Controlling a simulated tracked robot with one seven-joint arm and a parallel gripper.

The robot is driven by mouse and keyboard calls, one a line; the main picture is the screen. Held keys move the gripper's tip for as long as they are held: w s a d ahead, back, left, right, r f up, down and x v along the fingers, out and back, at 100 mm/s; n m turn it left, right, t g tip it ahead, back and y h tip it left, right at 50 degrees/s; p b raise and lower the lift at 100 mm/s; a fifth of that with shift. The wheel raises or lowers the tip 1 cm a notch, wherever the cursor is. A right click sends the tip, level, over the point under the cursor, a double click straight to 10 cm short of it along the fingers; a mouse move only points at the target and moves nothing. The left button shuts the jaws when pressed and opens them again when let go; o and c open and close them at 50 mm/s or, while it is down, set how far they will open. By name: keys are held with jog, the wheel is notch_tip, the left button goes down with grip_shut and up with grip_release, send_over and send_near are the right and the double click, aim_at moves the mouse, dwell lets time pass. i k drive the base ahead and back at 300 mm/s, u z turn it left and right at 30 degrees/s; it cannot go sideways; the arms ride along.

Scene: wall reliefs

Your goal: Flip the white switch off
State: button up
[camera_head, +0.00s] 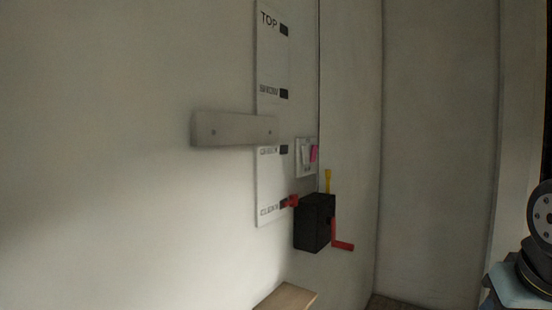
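A small pale switch plate (299,172) is fixed to the wall, right of the middle of the view. It carries a white switch (304,153) on its left and a pink switch (314,153) on its right. The white switch is small and dim here, and I cannot tell which way it is tipped. My gripper is not in view. Only a dark round arm joint and a light blue block, which look like parts of my arm, show at the right edge, well apart from the plate.
A black box (313,222) with a red crank handle (342,246) and a yellow lever (327,181) juts out below the plate. A grey bar (232,130) crosses a tall labelled panel (271,60). A wooden ledge (287,297) lies lower down.

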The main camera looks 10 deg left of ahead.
aim_at(305, 152)
jog(key=u, duration=0.75)
jog(key=k, duration=0.65)
jog(key=u, duration=0.3)
jog(key=i, duration=1.4)
jog(key=z, duration=0.55)
